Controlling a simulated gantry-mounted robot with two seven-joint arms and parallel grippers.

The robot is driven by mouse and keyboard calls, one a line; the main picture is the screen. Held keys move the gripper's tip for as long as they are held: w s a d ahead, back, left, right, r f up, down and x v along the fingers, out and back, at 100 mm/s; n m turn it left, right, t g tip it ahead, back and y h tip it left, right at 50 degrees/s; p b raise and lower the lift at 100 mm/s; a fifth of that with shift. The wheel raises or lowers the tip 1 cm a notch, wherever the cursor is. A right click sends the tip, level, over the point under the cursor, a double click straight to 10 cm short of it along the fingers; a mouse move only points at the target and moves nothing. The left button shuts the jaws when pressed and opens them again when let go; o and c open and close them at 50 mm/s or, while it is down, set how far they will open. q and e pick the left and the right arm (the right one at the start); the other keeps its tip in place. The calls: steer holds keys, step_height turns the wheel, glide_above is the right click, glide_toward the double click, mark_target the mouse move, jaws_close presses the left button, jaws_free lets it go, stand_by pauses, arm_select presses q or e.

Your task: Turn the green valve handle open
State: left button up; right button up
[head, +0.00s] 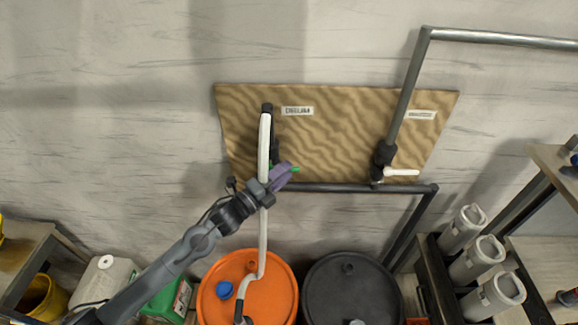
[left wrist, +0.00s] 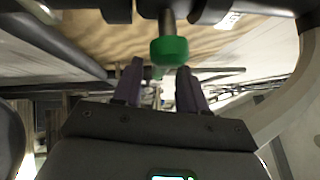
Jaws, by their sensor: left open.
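The green valve handle shows as a small green tip (head: 295,169) beside my left gripper (head: 286,172), in front of the wooden board. Most of it is hidden in the head view by the gripper and the white hose. In the left wrist view the green handle's rounded end (left wrist: 169,51) points at the camera, at the top centre. My left gripper's purple fingers (left wrist: 159,72) are open, one on each side just below it in the picture. I cannot tell whether they touch it. My right gripper is not in view.
A white hose (head: 264,150) runs down past the gripper to an orange drum (head: 272,300). A second valve with a white handle (head: 403,172) sits right on a grey pipe (head: 405,105). A black drum (head: 352,285) stands below. The wall at left is clear.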

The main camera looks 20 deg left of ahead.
arm_select(q)
steer(key=shift+x, duration=1.3)
jaws_close()
